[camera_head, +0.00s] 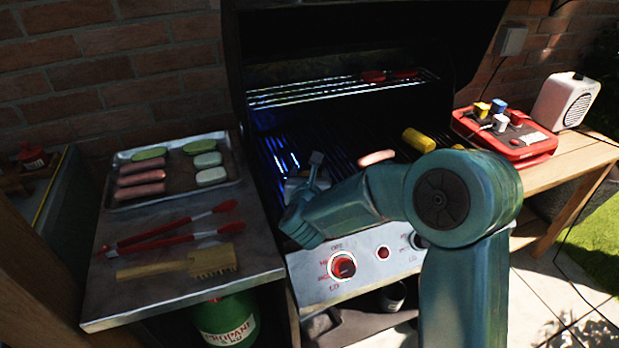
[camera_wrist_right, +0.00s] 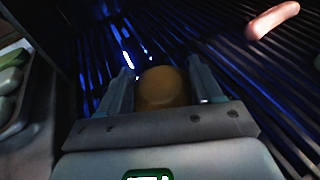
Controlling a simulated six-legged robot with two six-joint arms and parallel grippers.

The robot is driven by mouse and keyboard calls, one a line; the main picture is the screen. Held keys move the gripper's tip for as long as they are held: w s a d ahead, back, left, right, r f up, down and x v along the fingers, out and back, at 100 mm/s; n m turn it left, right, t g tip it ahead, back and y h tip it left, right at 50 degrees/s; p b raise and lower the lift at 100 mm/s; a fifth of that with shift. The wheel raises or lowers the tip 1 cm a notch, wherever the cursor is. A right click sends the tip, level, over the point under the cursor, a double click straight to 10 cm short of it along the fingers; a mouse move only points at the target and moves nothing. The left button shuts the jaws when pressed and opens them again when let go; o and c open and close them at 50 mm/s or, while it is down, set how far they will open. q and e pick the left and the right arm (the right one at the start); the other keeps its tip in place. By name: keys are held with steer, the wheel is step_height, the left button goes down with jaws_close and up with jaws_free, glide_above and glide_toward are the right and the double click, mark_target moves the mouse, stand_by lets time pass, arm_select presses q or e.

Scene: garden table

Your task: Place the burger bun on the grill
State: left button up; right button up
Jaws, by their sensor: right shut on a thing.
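My right gripper (camera_wrist_right: 160,72) is shut on the round, orange-brown burger bun (camera_wrist_right: 163,88), which sits between its two fingers. The dark bars of the grill (camera_wrist_right: 240,75) lie beyond and around it in the wrist view. I cannot tell whether the bun touches the bars. In the head view my right arm reaches over the front of the open grill (camera_head: 335,150), with the gripper (camera_head: 308,178) over the left part of the grate. The bun is hidden there. My left gripper is not in view.
A sausage (camera_head: 376,158) and yellow corn (camera_head: 418,140) lie on the grate, right of my gripper. A tray (camera_head: 190,190) of sausages and green and pale patties, red tongs (camera_head: 160,238) and a brush (camera_head: 205,262) are on the left shelf.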

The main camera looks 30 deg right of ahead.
steer(key=shift+s+a+f+b, duration=0.1)
steer(key=shift+f+b, duration=0.2)
steer(key=shift+f, duration=0.15)
steer(key=shift+s+a+f+b, duration=0.1)
steer(key=shift+f+b, duration=0.2)
steer(key=shift+f, duration=0.1)
steer(key=o, duration=1)
steer(key=shift+o, duration=0.2)
step_height(320, 180, up, 2)
steer(key=p, duration=0.3)
steer(key=shift+w+d, duration=0.1)
steer(key=shift+d, duration=0.05)
steer(key=shift+s+a+f+b, duration=0.25)
steer(key=shift+s+a+b, duration=0.3)
steer(key=shift+s+a, duration=0.15)
steer(key=v, duration=0.8)
steer(key=shift+r, duration=0.45)
steer(key=shift+v, duration=0.95)
steer(key=shift+d, duration=0.15)
